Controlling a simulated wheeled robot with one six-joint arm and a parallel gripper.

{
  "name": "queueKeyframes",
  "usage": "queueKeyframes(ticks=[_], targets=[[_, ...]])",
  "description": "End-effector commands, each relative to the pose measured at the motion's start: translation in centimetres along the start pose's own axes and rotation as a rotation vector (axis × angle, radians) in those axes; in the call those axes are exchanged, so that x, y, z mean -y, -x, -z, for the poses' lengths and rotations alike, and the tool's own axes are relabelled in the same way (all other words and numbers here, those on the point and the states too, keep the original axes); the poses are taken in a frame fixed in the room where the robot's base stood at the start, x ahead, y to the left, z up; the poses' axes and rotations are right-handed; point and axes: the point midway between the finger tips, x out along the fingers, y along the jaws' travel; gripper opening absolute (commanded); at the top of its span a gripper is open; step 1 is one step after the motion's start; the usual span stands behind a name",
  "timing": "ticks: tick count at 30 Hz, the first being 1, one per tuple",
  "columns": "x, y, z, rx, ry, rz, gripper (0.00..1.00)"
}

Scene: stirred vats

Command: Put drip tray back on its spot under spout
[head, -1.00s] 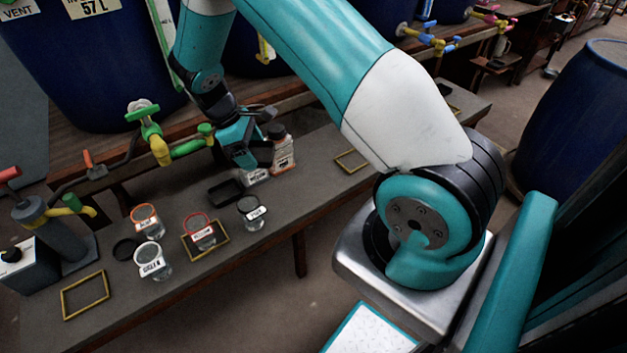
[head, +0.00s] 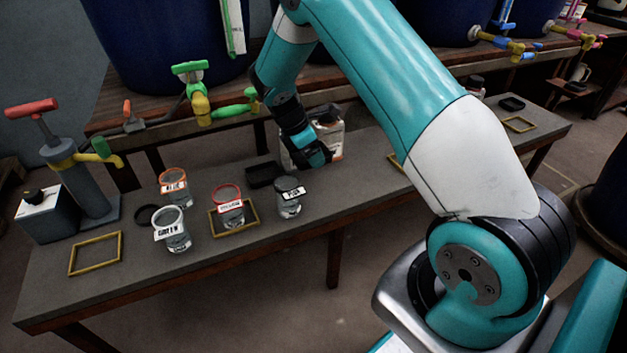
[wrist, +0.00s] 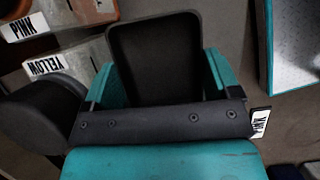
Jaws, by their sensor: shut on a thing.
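My gripper (wrist: 160,120) is shut on a black, shallow drip tray (wrist: 155,60), which stretches out past the fingers in the wrist view. In the head view my gripper (head: 312,155) is over the bench in front of white jugs (head: 332,128), and it hides the held tray. Another black tray (head: 264,174) lies on the bench below the green spout (head: 238,108). A yellow frame (head: 396,163), partly hidden by my arm, marks the bench to the right. A further yellow frame (head: 520,124) is empty at the far right, with a black tray (head: 512,103) behind it.
A hand pump (head: 80,180) stands at the left end. Bench right of the jugs looks mostly clear.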

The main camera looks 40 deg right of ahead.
Motion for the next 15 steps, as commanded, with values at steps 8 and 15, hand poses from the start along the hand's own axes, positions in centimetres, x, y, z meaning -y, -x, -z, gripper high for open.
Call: queueKeyframes(ticks=[8, 15], targets=[[0.0, -4.0, 1.6, 0.001, -0.002, -0.001, 0.59], [0.1, -6.7, 2.7, 0.0, -0.001, 0.003, 0.59]])
